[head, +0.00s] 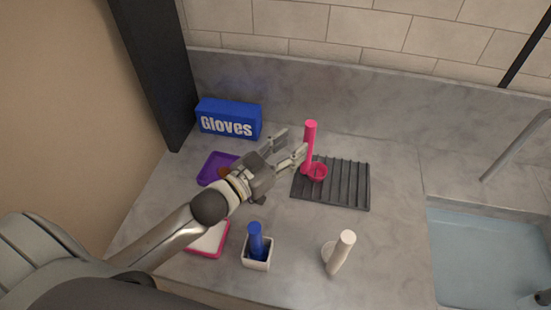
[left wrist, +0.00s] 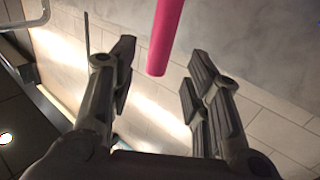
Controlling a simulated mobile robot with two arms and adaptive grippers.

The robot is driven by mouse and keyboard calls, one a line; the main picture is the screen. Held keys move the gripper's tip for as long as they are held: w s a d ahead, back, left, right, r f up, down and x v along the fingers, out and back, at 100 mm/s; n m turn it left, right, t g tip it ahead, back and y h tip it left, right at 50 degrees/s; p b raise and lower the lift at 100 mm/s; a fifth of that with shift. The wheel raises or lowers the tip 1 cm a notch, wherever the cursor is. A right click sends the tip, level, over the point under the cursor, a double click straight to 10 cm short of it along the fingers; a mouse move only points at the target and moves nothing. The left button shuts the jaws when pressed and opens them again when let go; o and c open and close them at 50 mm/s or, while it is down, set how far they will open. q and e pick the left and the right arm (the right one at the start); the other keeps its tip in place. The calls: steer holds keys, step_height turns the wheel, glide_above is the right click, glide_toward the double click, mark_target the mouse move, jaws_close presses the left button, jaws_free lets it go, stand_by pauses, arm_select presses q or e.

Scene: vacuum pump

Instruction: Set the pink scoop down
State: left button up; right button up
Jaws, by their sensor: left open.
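The pink scoop (head: 310,148) rests on the left part of the dark ribbed mat (head: 346,187), its bowl at the mat and its handle standing up. My left gripper (head: 288,151) is open just left of the handle, with its fingers pointing toward it. In the left wrist view the pink handle (left wrist: 164,40) shows ahead of and between the two spread fingers (left wrist: 158,85), with a gap on either side. My right gripper is in neither view.
A blue gloves box (head: 228,119) stands at the back left, near a purple tray (head: 207,171). In front are a pink-edged tray (head: 207,240), a white holder (head: 257,263) with a blue handle (head: 255,236), and a white scoop (head: 341,250). A sink (head: 490,258) lies at the right.

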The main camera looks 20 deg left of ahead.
arm_select(q)
steer(key=shift+b+v, duration=0.3)
steer(key=shift+v, duration=1.9)
